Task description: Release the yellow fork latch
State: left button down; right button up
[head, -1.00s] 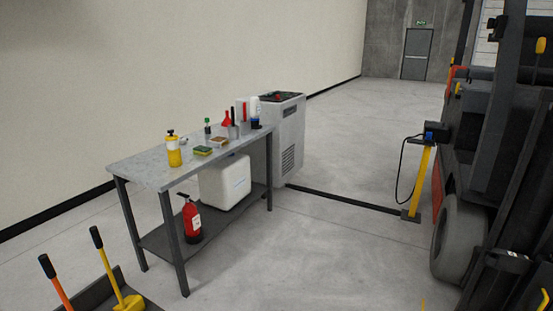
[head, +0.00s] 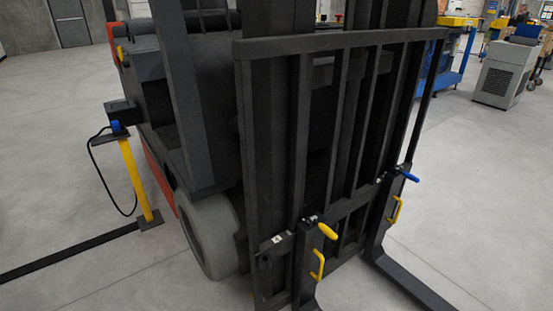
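The yellow fork latch (head: 327,231) is a short yellow handle at the top of the left fork (head: 305,262), on the lower bar of the forklift's dark carriage. It tilts down to the right. A yellow loop handle (head: 318,264) is fixed on the fork just below it. A blue latch (head: 409,176) sits at the top of the right fork (head: 405,285), with another yellow loop handle (head: 395,209) below it. Neither of my grippers is in the head view.
The forklift's load guard (head: 340,42) rises above the forks. A yellow post (head: 134,180) with a cable and a grey front wheel (head: 211,235) are at left. A grey cabinet (head: 504,75) and blue workbench (head: 440,70) stand at back right. Floor in front is clear.

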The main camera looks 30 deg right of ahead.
aim_at(327, 230)
jog(key=z, duration=0.85)
jog(key=i, duration=0.8)
jog(key=z, duration=0.7)
